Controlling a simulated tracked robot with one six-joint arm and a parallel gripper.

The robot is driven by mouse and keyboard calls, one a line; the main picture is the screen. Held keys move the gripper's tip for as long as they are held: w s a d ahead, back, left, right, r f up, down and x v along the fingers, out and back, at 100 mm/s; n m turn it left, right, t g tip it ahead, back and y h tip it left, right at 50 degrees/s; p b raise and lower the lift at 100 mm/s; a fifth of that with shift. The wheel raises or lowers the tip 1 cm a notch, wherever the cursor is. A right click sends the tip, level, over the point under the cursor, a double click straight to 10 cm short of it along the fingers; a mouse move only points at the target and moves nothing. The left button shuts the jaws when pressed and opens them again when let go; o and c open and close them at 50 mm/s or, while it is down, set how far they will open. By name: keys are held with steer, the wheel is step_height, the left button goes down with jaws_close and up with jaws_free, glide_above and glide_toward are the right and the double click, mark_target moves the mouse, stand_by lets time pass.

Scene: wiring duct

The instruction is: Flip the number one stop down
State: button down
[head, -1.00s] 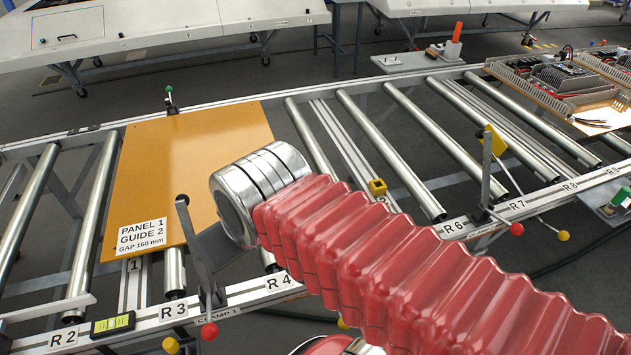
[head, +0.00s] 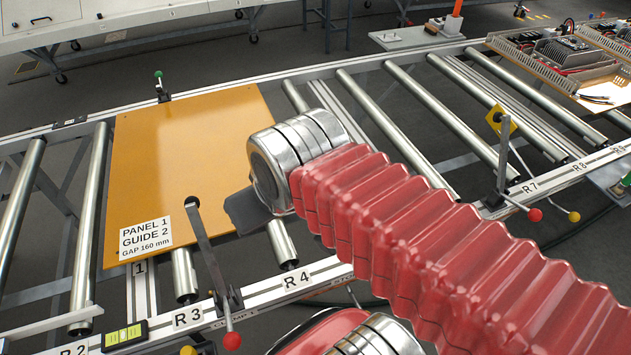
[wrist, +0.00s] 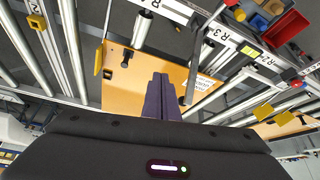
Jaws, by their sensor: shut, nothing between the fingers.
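An orange panel (head: 185,140) marked PANEL 1, GUIDE 2 lies on the rollers. My gripper (head: 248,210) is shut and empty, over the panel's lower right edge, right of the upright clamp arm (head: 210,255). Its dark fingers (wrist: 163,95) lie over the panel (wrist: 130,92) in the wrist view. A partly hidden label beside R 4 (head: 343,281) seems to read STOP; my arm covers the area behind it. A yellow paddle (wrist: 98,58) stands beside the panel's edge in the wrist view, apart from the fingers. I cannot tell whether it is stop one.
The front rail (head: 265,297) carries a red-knobbed clamp lever (head: 232,340) and a green level (head: 124,337). A second post (head: 503,160) with a yellow plate (head: 501,122) stands near R 7. Bare rollers (head: 440,125) lie between. Wired panels (head: 565,75) stand far right.

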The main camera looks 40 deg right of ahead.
steer(key=w+d+f+n+g, duration=0.1)
steer(key=w+d+f+n, duration=0.2)
steer(key=w+d+n, duration=0.2)
steer(key=w+d+f+n, duration=0.4)
steer(key=w+d+n, duration=0.1)
steer(key=d, duration=0.5)
steer(key=w+d+f+n+g, duration=0.1)
steer(key=w+d+f+n, duration=0.3)
steer(key=d, duration=0.4)
steer(key=shift+w+d+n+g+h, duration=0.3)
steer(key=shift+w+n+h, duration=0.1)
steer(key=shift+n, duration=0.2)
steer(key=shift+f, duration=0.1)
steer(key=a+x, duration=0.1)
steer(key=x, duration=1.2)
steer(key=shift+w+d+f, duration=0.2)
steer(key=shift+d+f, duration=0.2)
steer(key=shift+d, duration=0.05)
